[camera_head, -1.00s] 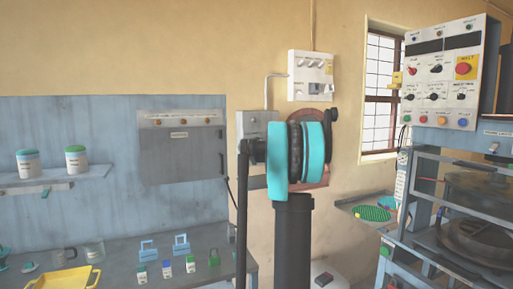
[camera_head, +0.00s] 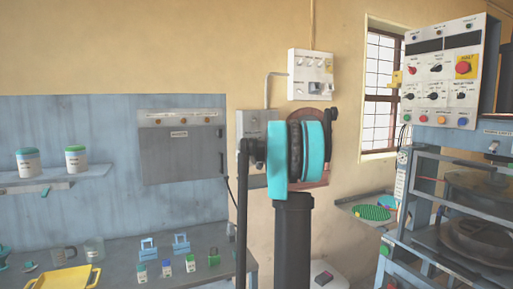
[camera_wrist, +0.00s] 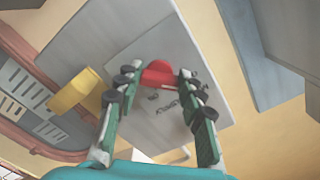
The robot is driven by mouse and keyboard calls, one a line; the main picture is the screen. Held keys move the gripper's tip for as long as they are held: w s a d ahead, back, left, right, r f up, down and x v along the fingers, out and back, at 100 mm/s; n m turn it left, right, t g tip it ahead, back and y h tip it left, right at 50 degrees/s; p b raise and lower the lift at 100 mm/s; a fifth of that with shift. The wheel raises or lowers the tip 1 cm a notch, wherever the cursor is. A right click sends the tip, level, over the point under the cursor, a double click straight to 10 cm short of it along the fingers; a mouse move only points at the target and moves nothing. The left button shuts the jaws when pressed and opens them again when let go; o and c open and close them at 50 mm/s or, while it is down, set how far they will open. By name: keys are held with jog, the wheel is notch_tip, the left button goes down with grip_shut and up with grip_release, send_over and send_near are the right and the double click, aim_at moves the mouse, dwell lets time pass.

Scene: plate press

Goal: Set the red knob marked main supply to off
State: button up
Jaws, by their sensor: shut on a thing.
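In the wrist view a red knob (camera_wrist: 159,73) stands out from a pale grey plate (camera_wrist: 165,40) with small dark markings too blurred to read. My gripper (camera_wrist: 160,80) has its green fingers with black pads on either side of the knob, shut on it. The knob's lower part is partly hidden between the fingers. In the head view my gripper is not seen; my own arm covers part of a grey wall box (camera_head: 250,122). I cannot read a main supply marking in either view.
A yellow block (camera_wrist: 75,92) sits close left of my fingers in the wrist view. In the head view a control panel (camera_head: 440,85) with several knobs stands at right. A white wall box (camera_head: 311,68) is above my arm. A bench (camera_head: 120,265) with small items is at lower left.

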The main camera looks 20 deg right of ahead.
jog(key=shift+f+n, duration=0.1)
jog(key=shift+n, duration=0.2)
jog(key=o, duration=1.1)
jog(key=s, duration=1.2)
jog(key=shift+d, duration=0.2)
